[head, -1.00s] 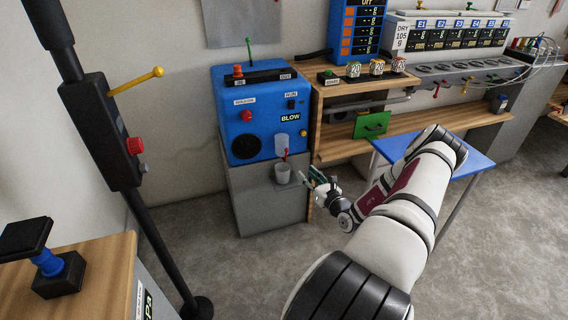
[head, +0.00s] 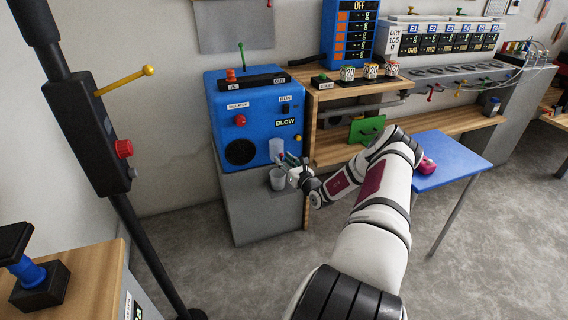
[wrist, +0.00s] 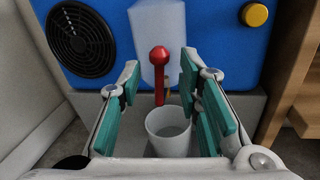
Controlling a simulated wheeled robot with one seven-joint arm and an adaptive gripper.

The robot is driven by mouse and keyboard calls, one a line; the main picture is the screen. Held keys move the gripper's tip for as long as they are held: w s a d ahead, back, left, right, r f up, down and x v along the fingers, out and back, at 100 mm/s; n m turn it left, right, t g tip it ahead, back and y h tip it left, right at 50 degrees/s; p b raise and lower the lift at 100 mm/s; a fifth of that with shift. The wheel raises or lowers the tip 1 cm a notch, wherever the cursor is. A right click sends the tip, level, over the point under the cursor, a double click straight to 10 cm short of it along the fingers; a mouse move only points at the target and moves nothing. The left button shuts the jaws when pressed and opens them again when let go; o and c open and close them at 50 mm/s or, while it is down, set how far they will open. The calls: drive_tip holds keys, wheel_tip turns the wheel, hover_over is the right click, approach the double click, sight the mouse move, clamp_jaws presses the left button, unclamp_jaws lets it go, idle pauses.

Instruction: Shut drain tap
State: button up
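The drain tap (wrist: 159,58) is a red lever with a round knob, standing upright in the wrist view below a translucent container (wrist: 158,30) on the front of the blue machine (head: 250,112). My gripper (wrist: 160,95) is open, with its teal finger pads on either side of the lever's line of sight. The pads do not visibly touch the lever. A cup (wrist: 169,128) stands below the tap, seen between the fingers; it also shows in the head view (head: 277,180). In the head view my gripper (head: 288,166) hides the tap.
The blue machine stands on a grey cabinet (head: 250,212). A wooden shelf unit (head: 340,155) with a green panel (head: 367,129) is just to its right. A blue table (head: 450,160) holds a pink object (head: 427,165). The floor in front is clear.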

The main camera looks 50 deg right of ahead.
drive_tip(key=shift+c, duration=0.2)
clamp_jaws()
drive_tip(key=shift+d+m, duration=0.15)
drive_tip(key=shift+m, duration=0.15)
idle(0.5)
drive_tip(key=f+m+h+b, duration=0.1)
drive_tip(key=m, duration=0.5)
drive_tip(key=s+d+f+m+h+b, duration=0.1)
drive_tip(key=f+m+b, duration=0.1)
drive_tip(key=m, duration=0.3)
drive_tip(key=d+f+m+h+b, duration=0.1)
drive_tip(key=m, duration=0.5)
drive_tip(key=shift+s+d+f+m+h, duration=0.25)
drive_tip(key=shift+s+m+h, duration=0.05)
drive_tip(key=shift+s+h, duration=0.1)
drive_tip(key=shift+b, duration=0.3)
